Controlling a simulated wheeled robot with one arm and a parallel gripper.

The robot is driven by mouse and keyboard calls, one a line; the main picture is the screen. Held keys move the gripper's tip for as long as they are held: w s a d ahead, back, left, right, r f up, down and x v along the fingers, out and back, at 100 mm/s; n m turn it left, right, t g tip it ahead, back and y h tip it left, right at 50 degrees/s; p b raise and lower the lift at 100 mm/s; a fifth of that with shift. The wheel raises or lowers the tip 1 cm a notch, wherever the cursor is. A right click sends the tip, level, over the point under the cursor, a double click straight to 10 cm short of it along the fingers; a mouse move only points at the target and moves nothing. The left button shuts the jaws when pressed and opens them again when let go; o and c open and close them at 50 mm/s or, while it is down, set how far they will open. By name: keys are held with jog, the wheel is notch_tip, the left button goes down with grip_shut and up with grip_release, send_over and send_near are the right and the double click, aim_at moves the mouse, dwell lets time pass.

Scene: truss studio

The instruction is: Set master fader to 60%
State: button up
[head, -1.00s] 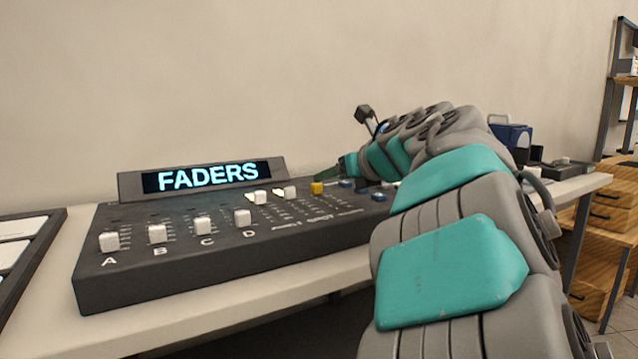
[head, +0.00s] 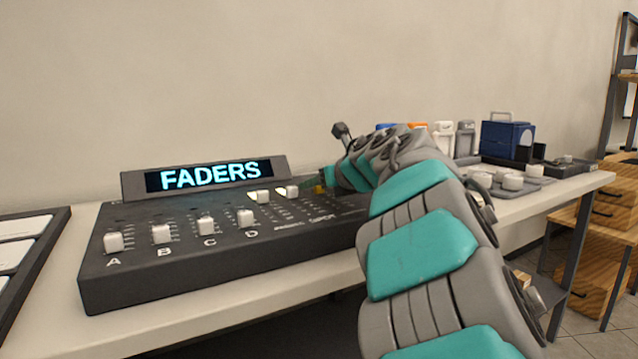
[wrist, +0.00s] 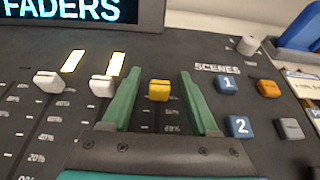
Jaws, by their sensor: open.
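The yellow fader cap (wrist: 158,90), which I take to be the master fader, sits near the top of its slot on the dark mixing console. Small percent marks run below it; the cap looks higher than the 60% mark. My gripper (wrist: 157,78) is open, with one green finger on each side of the yellow cap and a visible gap on both sides. In the head view, my gripper (head: 326,180) reaches over the console and mostly hides the yellow cap (head: 320,188).
White fader caps (wrist: 102,85) stand just left of my left finger. Blue scene buttons (wrist: 238,126) lie to the right. The FADERS display (head: 210,175) rises behind the console (head: 180,285). A blue box (head: 507,138) stands farther right on the table.

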jog(key=shift+c, duration=0.2)
grip_shut()
dwell(1.1)
